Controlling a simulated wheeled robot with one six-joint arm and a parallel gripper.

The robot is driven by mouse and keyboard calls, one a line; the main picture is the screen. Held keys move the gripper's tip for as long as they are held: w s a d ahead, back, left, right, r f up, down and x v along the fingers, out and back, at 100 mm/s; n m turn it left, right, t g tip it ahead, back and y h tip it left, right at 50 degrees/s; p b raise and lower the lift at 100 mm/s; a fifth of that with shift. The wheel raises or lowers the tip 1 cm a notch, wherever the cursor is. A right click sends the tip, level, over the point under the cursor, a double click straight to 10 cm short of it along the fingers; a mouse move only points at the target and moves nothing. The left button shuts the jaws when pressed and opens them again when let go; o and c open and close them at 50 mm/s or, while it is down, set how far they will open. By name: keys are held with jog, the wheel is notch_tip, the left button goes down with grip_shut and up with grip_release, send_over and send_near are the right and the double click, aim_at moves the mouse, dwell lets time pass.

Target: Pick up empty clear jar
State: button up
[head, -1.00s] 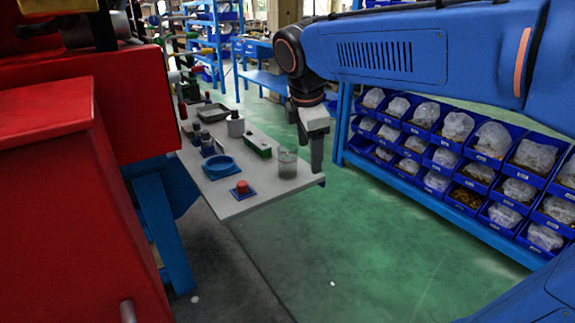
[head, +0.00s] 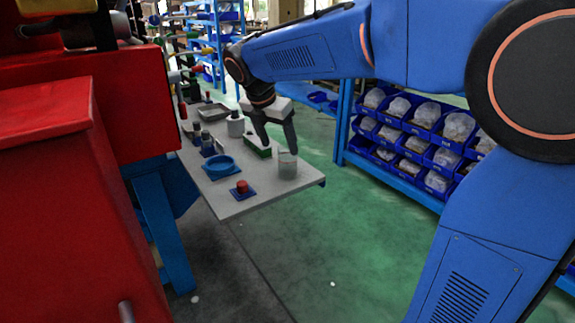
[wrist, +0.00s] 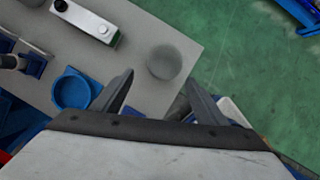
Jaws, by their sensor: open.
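The empty clear jar (head: 287,165) stands upright near the right end of the grey table (head: 245,204) in the head view. It looks like a see-through grey cylinder. In the wrist view the jar (wrist: 165,62) shows from above, beyond the fingertips and between their lines. My gripper (head: 279,150) is open, its fingers pointing down close to the jar in the head view. In the wrist view my gripper (wrist: 158,88) has its two fingers spread and nothing between them. Whether a finger touches the jar I cannot tell.
A blue round dish (head: 221,167) and a red button on a blue base (head: 242,188) stand left of the jar. Blue bins (head: 424,116) fill a rack at right.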

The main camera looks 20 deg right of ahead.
aim_at(288, 163)
jog(key=x, duration=0.5)
jog(key=shift+d+x, duration=0.15)
jog(key=shift+x, duration=1.15)
jog(key=shift+d+x, duration=0.15)
jog(key=shift+x, duration=1.15)
jog(key=shift+r, duration=0.15)
jog(key=c, duration=1.2)
jog(key=shift+o, duration=0.2)
jog(key=shift+r, duration=0.1)
